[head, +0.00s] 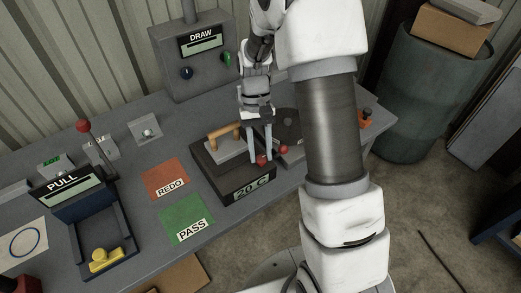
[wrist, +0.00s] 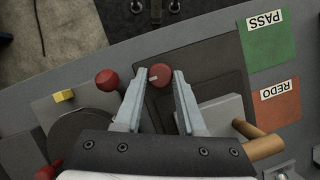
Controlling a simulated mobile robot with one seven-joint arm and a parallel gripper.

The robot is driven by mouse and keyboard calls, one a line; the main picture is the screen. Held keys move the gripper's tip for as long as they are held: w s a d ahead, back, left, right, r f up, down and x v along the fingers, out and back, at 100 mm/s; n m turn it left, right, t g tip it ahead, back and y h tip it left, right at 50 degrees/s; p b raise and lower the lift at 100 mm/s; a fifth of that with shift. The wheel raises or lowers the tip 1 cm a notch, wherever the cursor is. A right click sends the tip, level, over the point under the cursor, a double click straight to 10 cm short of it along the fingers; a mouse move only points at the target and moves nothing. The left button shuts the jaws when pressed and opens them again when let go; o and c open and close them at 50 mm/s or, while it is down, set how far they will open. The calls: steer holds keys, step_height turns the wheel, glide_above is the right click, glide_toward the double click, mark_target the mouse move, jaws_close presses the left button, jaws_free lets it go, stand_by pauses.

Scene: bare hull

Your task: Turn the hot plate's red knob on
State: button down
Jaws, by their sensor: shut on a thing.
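The hot plate (head: 206,172) is a dark box with a "20 C" display on its front, standing on the grey bench. Its red knob (head: 261,160) sits at the front right and also shows in the wrist view (wrist: 161,73), with a pale mark pointing left there. My gripper (head: 262,157) reaches down from above with one finger on each side of this knob. In the wrist view my gripper (wrist: 158,76) is shut on the knob, whose face shows between the fingertips.
A second red knob (head: 283,149) stands close to the right, by a unit with a dark disc (head: 287,122). A wooden-handled grey block (head: 226,147) lies on the hot plate. Orange REDO (head: 166,180) and green PASS (head: 187,218) mats lie left.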

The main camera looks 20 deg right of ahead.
steer(key=c, duration=0.5)
jaws_free()
steer(key=v, duration=1.7)
steer(key=shift+r+p, duration=0.25)
steer(key=shift+p, duration=0.2)
steer(key=s+r+t, duration=0.5)
steer(key=s+r, duration=0.3)
steer(key=s, duration=0.3)
steer(key=s+f+n+t, duration=0.1)
steer(key=s+t, duration=0.4)
steer(key=s, duration=0.5)
steer(key=shift+s+a, duration=0.35)
steer(key=shift+a, duration=0.05)
